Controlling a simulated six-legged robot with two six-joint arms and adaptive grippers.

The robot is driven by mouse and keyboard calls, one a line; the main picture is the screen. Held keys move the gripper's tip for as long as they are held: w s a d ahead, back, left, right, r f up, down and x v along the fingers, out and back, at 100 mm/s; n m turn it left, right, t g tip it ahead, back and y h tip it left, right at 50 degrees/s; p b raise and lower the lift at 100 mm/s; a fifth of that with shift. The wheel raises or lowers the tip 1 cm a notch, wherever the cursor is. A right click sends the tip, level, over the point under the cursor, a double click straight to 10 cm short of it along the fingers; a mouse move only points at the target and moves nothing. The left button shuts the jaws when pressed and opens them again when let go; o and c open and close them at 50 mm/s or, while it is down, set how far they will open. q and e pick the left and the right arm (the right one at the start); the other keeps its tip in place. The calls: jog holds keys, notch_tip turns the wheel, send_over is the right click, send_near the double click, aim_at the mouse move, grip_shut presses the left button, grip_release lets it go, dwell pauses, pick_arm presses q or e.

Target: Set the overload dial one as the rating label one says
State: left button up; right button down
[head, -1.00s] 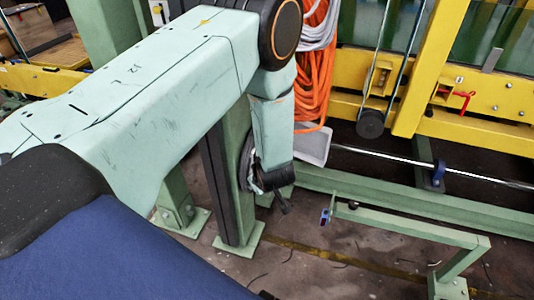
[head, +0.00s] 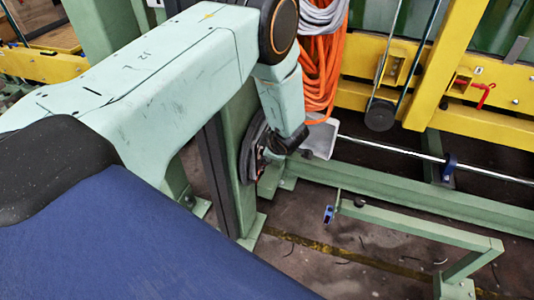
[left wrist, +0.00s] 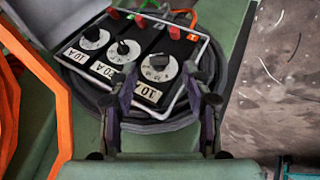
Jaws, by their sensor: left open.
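A dark panel (left wrist: 141,46) in the left wrist view carries three pale round dials with black pointer marks: left dial (left wrist: 95,38), middle dial (left wrist: 123,50) and right dial (left wrist: 158,67). White labels stand below them: left label (left wrist: 75,54), middle label (left wrist: 103,69) and right label (left wrist: 148,92). The left label seems to read 10 A and the middle one 20 A; the right one shows a 10, partly unclear. Which is number one I cannot tell. My left gripper (left wrist: 158,73) is open, its fingers either side of the right dial; contact is unclear.
A grey lid (left wrist: 35,40) stands open beside the panel; it also shows in the head view (head: 321,138). Orange cable (head: 322,70) hangs close by. A green rail (head: 420,220) stands at right.

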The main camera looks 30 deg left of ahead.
pick_arm(q)
jog(key=shift+b+x, duration=0.4)
jog(key=shift+x, duration=1.1)
jog(key=shift+w, duration=0.1)
jog(key=shift+c, duration=0.2)
grip_shut()
